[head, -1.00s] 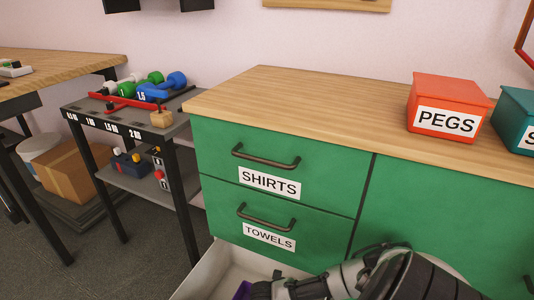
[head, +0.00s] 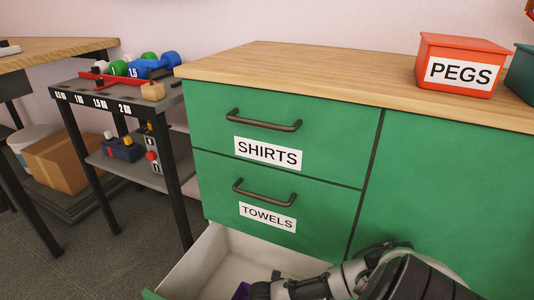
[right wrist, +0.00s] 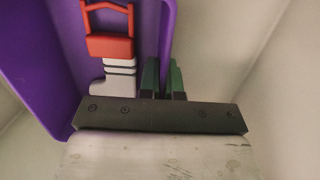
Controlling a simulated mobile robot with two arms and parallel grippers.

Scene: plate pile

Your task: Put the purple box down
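The purple box (right wrist: 60,65) fills the left of the right wrist view. Inside it lie a red piece (right wrist: 110,45) and a white ribbed piece (right wrist: 118,75). My right gripper (right wrist: 163,75) has one finger on each side of the box's purple wall and is shut on it. In the head view only a sliver of the purple box (head: 242,291) shows at the bottom edge, beside my right gripper (head: 256,290), inside the open pale drawer (head: 225,258). Whether the box rests on the drawer floor is hidden. My left gripper is out of view.
The green cabinet (head: 410,180) stands above the open drawer, with shut drawers labelled SHIRTS (head: 268,153) and TOWELS (head: 268,218). A red PEGS box (head: 462,65) sits on its wooden top. A dark rack with dumbbells (head: 125,105) stands to the left. Pale drawer walls flank the gripper.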

